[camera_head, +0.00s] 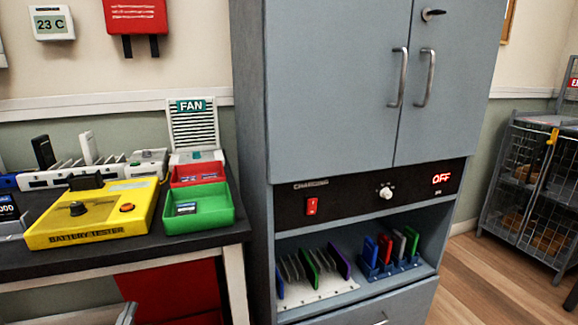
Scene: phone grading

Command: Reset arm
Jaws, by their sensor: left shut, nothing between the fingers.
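My left gripper (127,312) shows only in part at the bottom left edge of the head view, as a grey shape low in front of the dark table. It is shut and empty, and the rest of the arm is out of frame. My right gripper is not visible.
The dark table (190,246) holds a yellow battery tester (98,222), a green bin (215,212), a red bin (207,171) and a small fan (192,128). A grey charging cabinet (330,80) with coloured phones on its open shelf stands mid-view. A wire cage (530,185) stands right.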

